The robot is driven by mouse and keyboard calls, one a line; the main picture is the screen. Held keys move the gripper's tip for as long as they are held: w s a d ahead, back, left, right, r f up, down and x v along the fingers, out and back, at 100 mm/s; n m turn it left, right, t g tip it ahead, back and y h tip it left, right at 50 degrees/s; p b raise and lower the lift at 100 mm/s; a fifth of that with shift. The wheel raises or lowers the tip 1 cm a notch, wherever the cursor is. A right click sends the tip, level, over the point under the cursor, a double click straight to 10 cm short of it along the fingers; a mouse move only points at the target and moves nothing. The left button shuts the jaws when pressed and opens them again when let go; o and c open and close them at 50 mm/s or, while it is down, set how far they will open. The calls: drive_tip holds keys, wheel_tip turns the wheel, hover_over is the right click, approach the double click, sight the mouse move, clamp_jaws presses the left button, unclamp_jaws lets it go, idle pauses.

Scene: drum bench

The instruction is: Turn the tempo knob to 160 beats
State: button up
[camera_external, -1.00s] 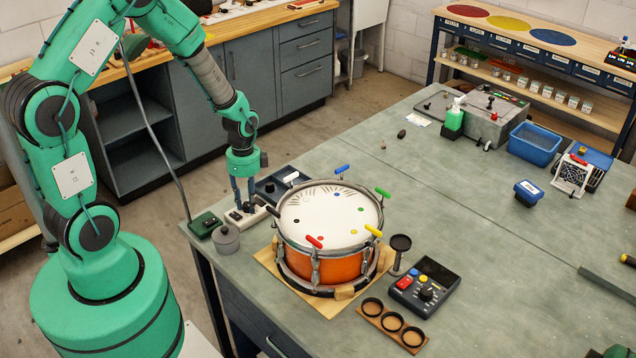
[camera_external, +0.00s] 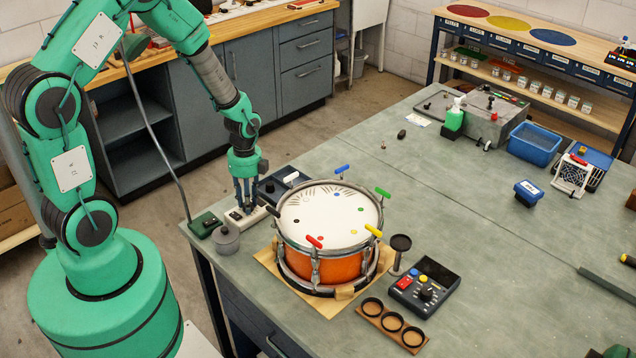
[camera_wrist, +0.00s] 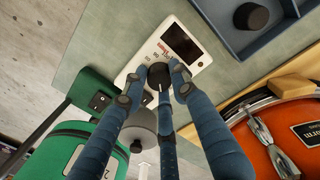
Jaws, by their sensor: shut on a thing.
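The tempo box (camera_external: 262,213) is a small white unit on the bench, left of the drum. In the wrist view the white box (camera_wrist: 135,62) shows a dark display (camera_wrist: 181,42) and a black tempo knob (camera_wrist: 158,74). My gripper (camera_external: 246,205) points down over the box. In the wrist view its blue fingers (camera_wrist: 158,88) close around the knob from several sides. The display shows no readable number, and the knob's pointer and part of the printed scale are hidden or too small to read.
The orange drum (camera_external: 333,268) with coloured keys stands close on the right. A grey lidded pot (camera_external: 226,240) and a green box (camera_external: 204,224) are close on the left. A dark blue tray (camera_external: 275,187) lies just behind.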

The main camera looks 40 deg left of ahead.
drive_tip(key=o, duration=0.9)
drive_tip(key=shift+d, duration=0.1)
drive_tip(key=shift+r, duration=0.15)
drive_tip(key=r, duration=1.1)
drive_tip(key=shift+w+r, duration=0.3)
drive_tip(key=shift+r, duration=0.05)
